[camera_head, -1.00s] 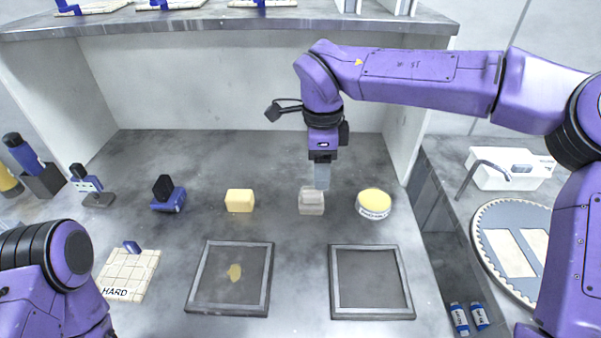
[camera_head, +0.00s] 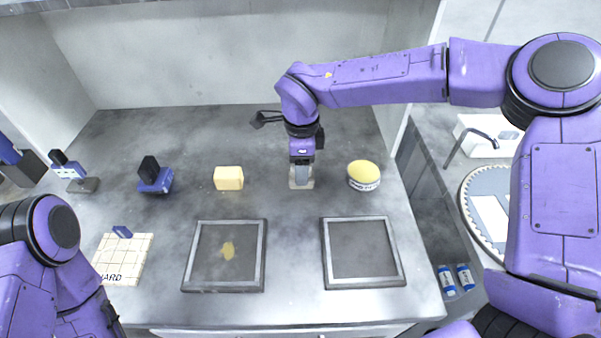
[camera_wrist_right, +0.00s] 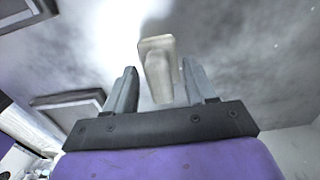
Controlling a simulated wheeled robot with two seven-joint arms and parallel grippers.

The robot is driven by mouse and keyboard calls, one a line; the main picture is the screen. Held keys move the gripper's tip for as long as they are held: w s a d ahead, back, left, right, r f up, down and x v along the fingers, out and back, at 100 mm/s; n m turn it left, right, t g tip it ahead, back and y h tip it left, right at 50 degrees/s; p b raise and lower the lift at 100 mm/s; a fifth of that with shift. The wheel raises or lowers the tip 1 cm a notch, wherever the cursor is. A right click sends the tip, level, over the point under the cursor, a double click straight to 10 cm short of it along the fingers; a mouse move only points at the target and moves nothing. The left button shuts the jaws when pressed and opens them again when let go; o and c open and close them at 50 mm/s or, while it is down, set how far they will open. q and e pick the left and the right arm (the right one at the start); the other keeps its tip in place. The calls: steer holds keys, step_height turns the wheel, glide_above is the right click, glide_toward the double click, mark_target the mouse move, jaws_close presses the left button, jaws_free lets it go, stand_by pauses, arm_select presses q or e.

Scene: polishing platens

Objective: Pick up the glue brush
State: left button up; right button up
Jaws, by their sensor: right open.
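A pale, cream-coloured thing with an upright handle, which I take for the glue brush (camera_head: 301,186), stands on the grey worktop between the yellow block and the round yellow-topped tin. My right gripper (camera_head: 302,172) points down directly over it. In the right wrist view the brush (camera_wrist_right: 158,62) is between the two open fingers (camera_wrist_right: 161,82), with a gap visible on each side. The fingers do not appear closed on it. My left arm shows at the lower left, but its gripper is out of view.
A yellow block (camera_head: 228,178) is left of the brush, and a round yellow-topped tin (camera_head: 364,176) is close on its right. Two framed square plates (camera_head: 262,255) (camera_head: 325,258) lie in front. A blue-black tool (camera_head: 155,178) and a tile marked HARD (camera_head: 128,262) are further left.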

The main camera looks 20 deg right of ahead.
jaws_close()
steer(key=shift+r, duration=0.5)
steer(key=s+a+r+b, duration=0.3)
steer(key=s+a+r, duration=0.3)
steer(key=s+r, duration=0.6)
steer(key=shift+s, duration=0.35)
